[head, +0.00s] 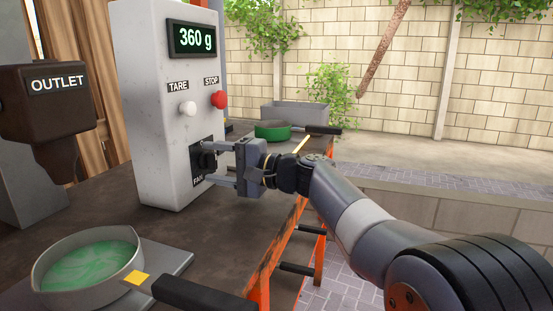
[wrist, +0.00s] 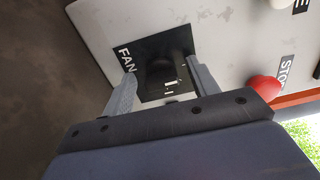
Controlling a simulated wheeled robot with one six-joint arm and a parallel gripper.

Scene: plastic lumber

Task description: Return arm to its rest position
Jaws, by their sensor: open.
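My gripper (head: 212,163) is open at the front of the white control box (head: 160,110). Its two fingers stand apart, one above the other, around the black FAN switch (head: 203,157). In the wrist view, the fingers of my gripper (wrist: 162,75) lie on either side of the switch's dark knob, over its black plate (wrist: 148,52). I cannot tell whether they touch the knob. My arm reaches in from the lower right. The knob's exact setting is too dark to read.
The box display (head: 194,38) reads 360 g, above a white TARE button (head: 187,109) and red STOP button (head: 219,99). A pan (head: 60,244) with green liquid sits on a plate, front left. A green pan (head: 272,131) and grey tray (head: 295,113) stand behind. Paving right is free.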

